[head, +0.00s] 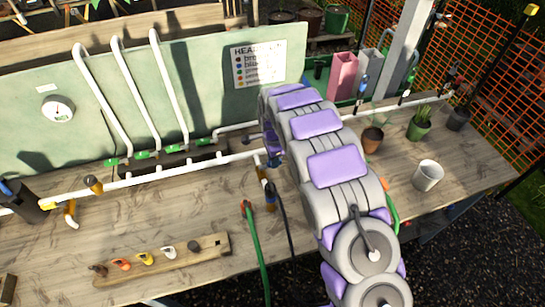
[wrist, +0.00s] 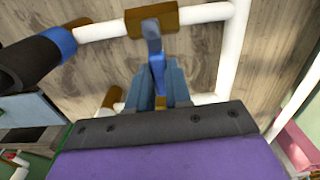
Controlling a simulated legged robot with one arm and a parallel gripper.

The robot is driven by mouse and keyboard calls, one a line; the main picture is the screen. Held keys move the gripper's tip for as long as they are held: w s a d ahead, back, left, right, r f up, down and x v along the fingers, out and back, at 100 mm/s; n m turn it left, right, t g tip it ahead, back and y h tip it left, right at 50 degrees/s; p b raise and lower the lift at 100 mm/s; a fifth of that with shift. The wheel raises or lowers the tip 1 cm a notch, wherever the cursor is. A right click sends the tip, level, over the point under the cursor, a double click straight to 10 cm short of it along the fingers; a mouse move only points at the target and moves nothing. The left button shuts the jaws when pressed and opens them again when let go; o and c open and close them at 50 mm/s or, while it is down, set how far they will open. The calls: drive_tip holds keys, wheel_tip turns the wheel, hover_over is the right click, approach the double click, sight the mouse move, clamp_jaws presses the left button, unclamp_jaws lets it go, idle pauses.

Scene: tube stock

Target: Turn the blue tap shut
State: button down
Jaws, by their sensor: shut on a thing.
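The blue tap (wrist: 153,38) shows in the wrist view as a narrow blue lever on a brass-brown body (wrist: 151,19), set in a white pipe. My gripper (wrist: 158,82) has its blue-grey fingers around the lever's near end and is shut on it. The fingers hide that end of the lever. In the head view my arm covers most of the tap and my fingertips.
The white pipe (head: 190,167) runs along the wooden bench. A dark hose end with a blue band (wrist: 66,40) is left of the tap. A green hose (head: 252,240) and a wooden board with several coloured handles (head: 165,262) lie nearer. A white cup (head: 428,176) stands right.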

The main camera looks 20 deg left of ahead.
drive_tip(key=shift+m, duration=0.3)
drive_tip(key=c, duration=1)
unclamp_jaws()
drive_tip(key=shift+a+f, duration=0.1)
drive_tip(key=shift+c, duration=0.2)
drive_tip(key=shift+r, duration=0.35)
wheel_tip(320, 180, up, 17)
drive_tip(key=p, duration=0.1)
drive_tip(key=shift+f, duration=0.2)
